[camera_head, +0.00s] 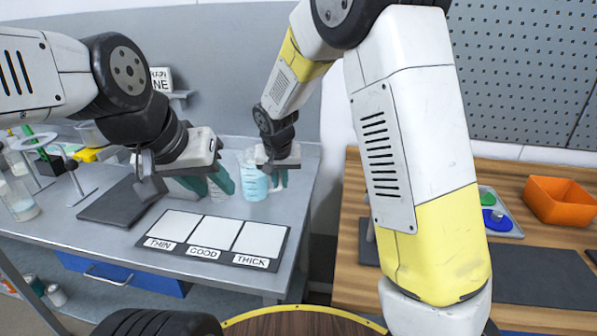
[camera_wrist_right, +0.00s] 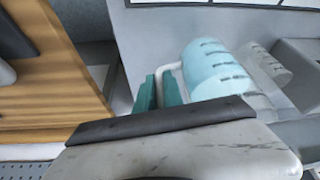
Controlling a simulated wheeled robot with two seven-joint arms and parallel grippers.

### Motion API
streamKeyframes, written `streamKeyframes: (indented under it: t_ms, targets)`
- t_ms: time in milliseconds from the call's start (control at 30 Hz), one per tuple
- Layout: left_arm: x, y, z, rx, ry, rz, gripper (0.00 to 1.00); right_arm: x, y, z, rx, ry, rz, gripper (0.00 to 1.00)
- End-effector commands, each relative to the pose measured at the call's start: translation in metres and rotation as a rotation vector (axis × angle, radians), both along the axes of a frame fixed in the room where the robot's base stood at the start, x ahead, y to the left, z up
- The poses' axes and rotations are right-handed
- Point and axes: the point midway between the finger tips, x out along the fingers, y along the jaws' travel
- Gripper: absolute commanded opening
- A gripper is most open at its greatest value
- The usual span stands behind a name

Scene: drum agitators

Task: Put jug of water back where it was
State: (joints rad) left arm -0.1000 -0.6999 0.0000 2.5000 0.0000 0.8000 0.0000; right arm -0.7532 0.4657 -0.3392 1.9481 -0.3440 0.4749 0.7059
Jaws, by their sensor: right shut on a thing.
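The jug of water (camera_head: 254,182) is a clear, marked vessel with light blue liquid, upright at the back right of the grey bench. It also shows in the right wrist view (camera_wrist_right: 212,70), its white handle between teal fingers. My right gripper (camera_head: 278,178) is shut on the jug's handle, at the jug's right side; its fingers show in the wrist view (camera_wrist_right: 160,90). I cannot tell whether the jug's base touches the bench. My left gripper (camera_head: 207,187) is open, left of the jug, with its teal fingers spread apart over the bench.
A clear beaker (camera_wrist_right: 268,66) stands close beside the jug. A board with white squares labelled THIN, GOOD and THICK (camera_head: 207,238) lies in front. A dark mat (camera_head: 115,205) and glassware (camera_head: 18,198) are at left. A wooden table with an orange bin (camera_head: 560,202) is at right.

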Motion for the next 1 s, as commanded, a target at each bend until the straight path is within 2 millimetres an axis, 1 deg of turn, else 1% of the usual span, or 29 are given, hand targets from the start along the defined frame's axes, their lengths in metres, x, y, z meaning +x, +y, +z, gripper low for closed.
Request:
streamKeyframes:
  t_ms: [167, 433, 600, 700, 867, 967, 1000]
  targets:
    - [0.000, 0.000, 0.000, 0.000, 0.000, 0.000, 0.36, 0.026, -0.024, -0.003, 0.003, -0.002, -0.010, 0.00]
    - [0.000, 0.000, 0.000, 0.000, 0.000, 0.000, 0.36, 0.074, -0.068, -0.009, 0.002, -0.001, -0.009, 0.00]
    - [0.000, 0.000, 0.000, 0.000, 0.000, 0.000, 0.36, 0.098, -0.089, -0.012, 0.001, -0.003, -0.006, 0.00]
    - [0.000, 0.000, 0.000, 0.000, 0.000, 0.000, 0.36, 0.105, -0.095, -0.013, 0.002, -0.002, -0.004, 0.00]
    - [0.000, 0.000, 0.000, 0.000, 0.000, 0.000, 0.36, 0.110, -0.099, -0.013, 0.002, -0.002, -0.001, 0.00]
    - [0.000, 0.000, 0.000, 0.000, 0.000, 0.000, 0.36, 0.115, -0.105, -0.014, 0.002, -0.002, -0.005, 0.00]
    - [0.000, 0.000, 0.000, 0.000, 0.000, 0.000, 0.36, 0.116, -0.104, -0.018, 0.001, 0.000, -0.003, 0.00]
